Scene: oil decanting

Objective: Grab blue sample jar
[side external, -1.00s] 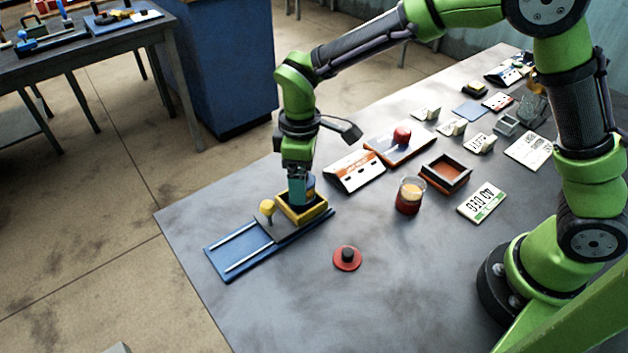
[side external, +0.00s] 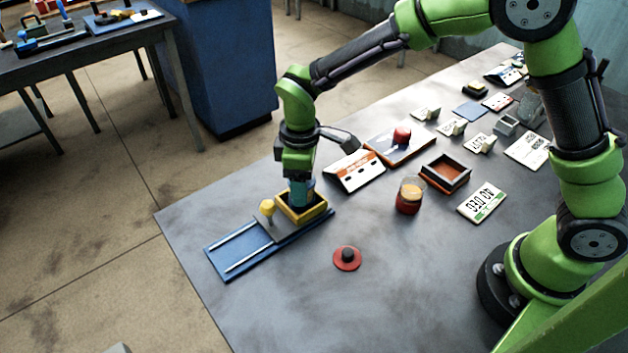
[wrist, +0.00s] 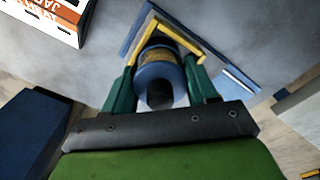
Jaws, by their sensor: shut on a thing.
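The blue sample jar (wrist: 160,71) has a blue lid with a dark knob and a yellowish band. In the wrist view it sits between the two green fingers of my gripper (wrist: 160,85), which is shut on it. In the side view my gripper (side external: 301,192) points down into the yellow-rimmed square holder (side external: 318,214), and its fingers mostly hide the jar. The holder is on a blue sliding base with two pale rails (side external: 238,248). Whether the jar's bottom touches the holder floor is hidden.
A yellow knob (side external: 267,207) stands beside the holder. A red disc with a dark knob (side external: 347,258), a glass beaker of layered liquid (side external: 409,196), an orange-brown tray (side external: 446,173) and a white-orange label block (side external: 355,171) lie to the right.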

